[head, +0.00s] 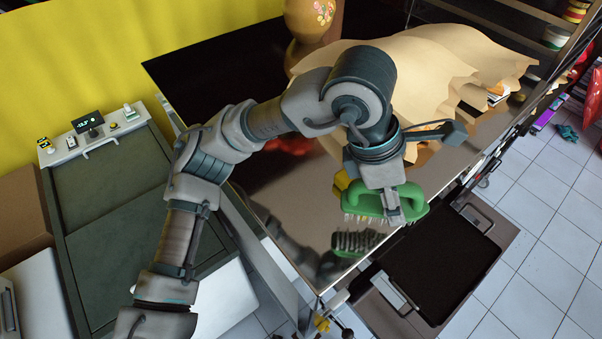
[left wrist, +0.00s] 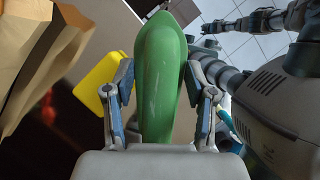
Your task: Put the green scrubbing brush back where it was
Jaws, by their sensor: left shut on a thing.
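The green scrubbing brush (head: 411,205) is held by my left gripper (head: 393,207), its pale bristles facing down. It is over the front edge area of the shiny dark counter (head: 275,190), and its reflection shows below it, so it looks apart from the surface. In the left wrist view the brush's smooth green back (left wrist: 160,80) lies between the two fingers of my left gripper (left wrist: 161,95). The brush's original place cannot be told from these frames. My right gripper cannot be made out.
A yellow object (head: 341,184) is close behind the brush, also in the left wrist view (left wrist: 104,88). Crumpled brown paper (head: 430,60) covers the counter's back right. A black tray (head: 440,262) is below the front edge. A unit with a small display (head: 88,122) stands left.

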